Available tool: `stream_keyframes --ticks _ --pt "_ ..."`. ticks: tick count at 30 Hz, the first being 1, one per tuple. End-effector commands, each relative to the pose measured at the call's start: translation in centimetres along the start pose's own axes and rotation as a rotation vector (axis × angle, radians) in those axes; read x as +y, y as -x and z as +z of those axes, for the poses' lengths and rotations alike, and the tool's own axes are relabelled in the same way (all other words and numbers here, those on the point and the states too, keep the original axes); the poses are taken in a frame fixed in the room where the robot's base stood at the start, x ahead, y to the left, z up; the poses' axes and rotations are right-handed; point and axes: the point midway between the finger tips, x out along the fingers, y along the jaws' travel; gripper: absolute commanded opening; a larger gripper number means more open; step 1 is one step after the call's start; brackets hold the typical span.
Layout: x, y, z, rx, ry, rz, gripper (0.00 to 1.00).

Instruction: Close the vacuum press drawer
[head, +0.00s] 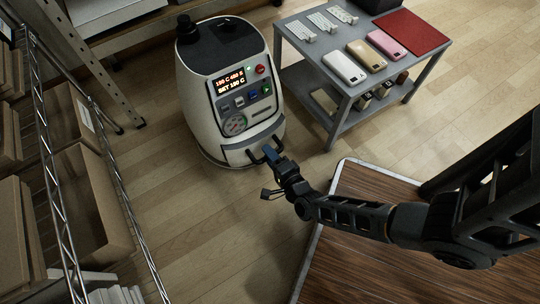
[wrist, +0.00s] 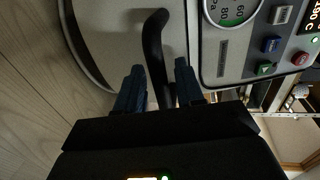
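The vacuum press (head: 205,110) is a rounded white machine standing on the floor in the head view, with a lit display, buttons and a gauge. Its drawer front (head: 240,155) is low on the side facing me and carries a black bar handle; I cannot tell how far out the drawer stands. My gripper (head: 270,158) is at the handle. In the wrist view my gripper (wrist: 160,75) has its two fingers apart, one on each side of the handle (wrist: 153,40). The handle runs between them, with a narrow gap visible. The handle's lower end is hidden behind the gripper body.
A grey table (head: 340,88) with phones, small stands and a red mat (head: 412,32) stands right of the press. A wire shelf with cardboard boxes (head: 90,200) is at left. A brown wooden tabletop (head: 350,265) lies under my arm. Floor before the press is clear.

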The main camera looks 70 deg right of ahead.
Motion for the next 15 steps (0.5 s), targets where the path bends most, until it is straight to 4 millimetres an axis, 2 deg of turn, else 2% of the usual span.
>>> stream_keyframes --ticks 3,12,15 --pt "-0.02 0.01 0.01 0.000 0.000 0.000 0.35" --pt "-0.01 0.02 0.02 0.000 -0.001 0.000 0.06" --pt "0.00 0.02 0.02 0.000 -0.001 0.000 0.00"
